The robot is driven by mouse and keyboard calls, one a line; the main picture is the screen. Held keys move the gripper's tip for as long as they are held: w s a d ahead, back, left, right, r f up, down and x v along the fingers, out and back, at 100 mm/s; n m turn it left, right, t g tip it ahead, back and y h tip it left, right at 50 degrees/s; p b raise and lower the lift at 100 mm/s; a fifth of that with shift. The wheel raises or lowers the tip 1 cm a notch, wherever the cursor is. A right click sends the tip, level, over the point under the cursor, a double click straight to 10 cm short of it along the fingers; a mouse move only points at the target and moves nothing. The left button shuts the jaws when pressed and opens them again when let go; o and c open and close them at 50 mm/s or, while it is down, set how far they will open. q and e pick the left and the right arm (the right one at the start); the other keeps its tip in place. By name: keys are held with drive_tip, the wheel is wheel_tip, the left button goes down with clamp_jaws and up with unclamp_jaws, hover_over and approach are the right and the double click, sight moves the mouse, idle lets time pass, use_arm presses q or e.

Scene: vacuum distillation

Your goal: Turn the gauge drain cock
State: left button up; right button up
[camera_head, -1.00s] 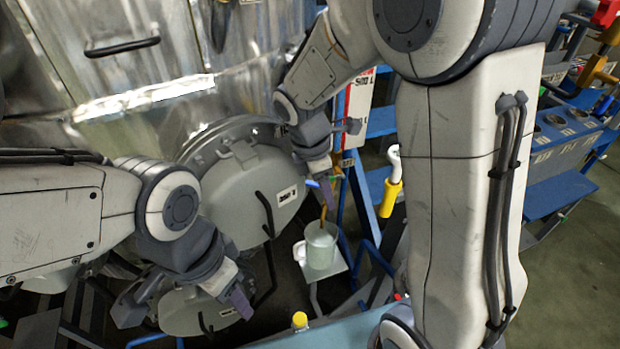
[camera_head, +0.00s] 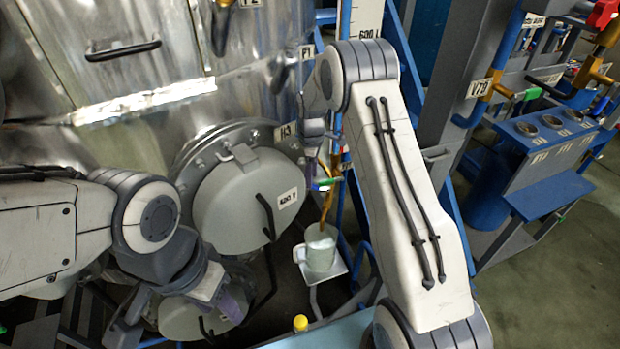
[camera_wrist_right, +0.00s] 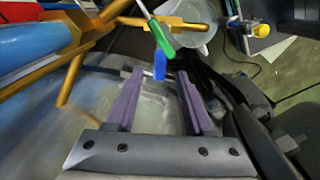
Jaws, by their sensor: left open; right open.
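A brass drain pipe (camera_head: 325,208) points down over a white beaker (camera_head: 320,252). My left gripper (camera_head: 230,303) is open and empty near the lower lid.
The steel vessel with its round manhole lid (camera_head: 232,205) stands close on the left. The gauge scale (camera_head: 364,18) rises at the top. A yellow-capped item (camera_head: 300,323) is at the bottom. A blue gauge stand (camera_head: 545,135) is on the right, with open floor nearby.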

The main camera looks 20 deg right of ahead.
sight(317, 187)
drive_tip(key=shift+f, duration=1.25)
clamp_jaws()
idle(0.5)
